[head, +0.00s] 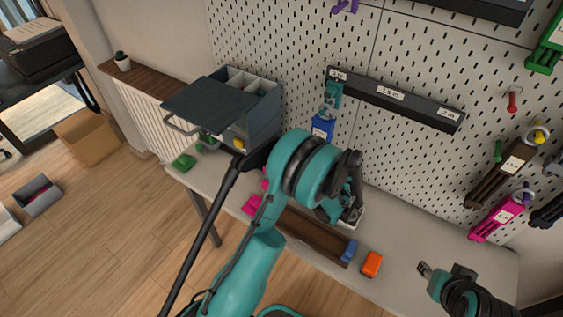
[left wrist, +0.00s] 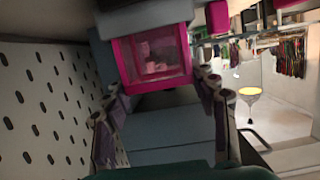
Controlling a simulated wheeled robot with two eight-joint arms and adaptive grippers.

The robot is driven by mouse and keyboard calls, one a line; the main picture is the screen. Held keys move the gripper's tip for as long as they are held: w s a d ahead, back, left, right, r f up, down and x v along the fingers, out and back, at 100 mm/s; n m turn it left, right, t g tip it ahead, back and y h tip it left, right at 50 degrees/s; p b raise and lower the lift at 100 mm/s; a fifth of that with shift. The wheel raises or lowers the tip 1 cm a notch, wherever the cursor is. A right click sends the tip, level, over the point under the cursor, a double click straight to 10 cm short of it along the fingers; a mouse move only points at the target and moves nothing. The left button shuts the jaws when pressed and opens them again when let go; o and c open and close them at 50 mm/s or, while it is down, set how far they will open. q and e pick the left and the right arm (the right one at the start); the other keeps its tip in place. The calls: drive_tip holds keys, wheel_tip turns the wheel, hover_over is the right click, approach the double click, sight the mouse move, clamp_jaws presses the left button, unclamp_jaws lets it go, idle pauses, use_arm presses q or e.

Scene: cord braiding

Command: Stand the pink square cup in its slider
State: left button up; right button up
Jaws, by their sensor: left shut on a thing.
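The pink square cup (left wrist: 150,55) is in the left wrist view, with its open square face towards the camera. The fingers of my left gripper (left wrist: 160,95) stand on either side of it, shut on it. In the head view my teal arm covers much of the middle of the bench, and I cannot make out that gripper's fingertips. Small pink pieces (head: 252,205) show left of the arm. I cannot tell which piece is the cup's slider. My right gripper (head: 425,269) is at the lower right over the bench, away from the cup; its jaw opening is unclear.
A grey organizer (head: 262,118) with a raised dark lid stands at the bench's back left. A perforated board (head: 400,60) rises behind, bearing a black labelled rail (head: 395,98) and a pink labelled holder (head: 500,212). An orange block (head: 371,264) and blue block (head: 349,250) lie near the front.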

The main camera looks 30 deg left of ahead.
use_arm(q)
drive_tip(key=o, duration=1.2)
drive_tip(key=v, duration=1.2)
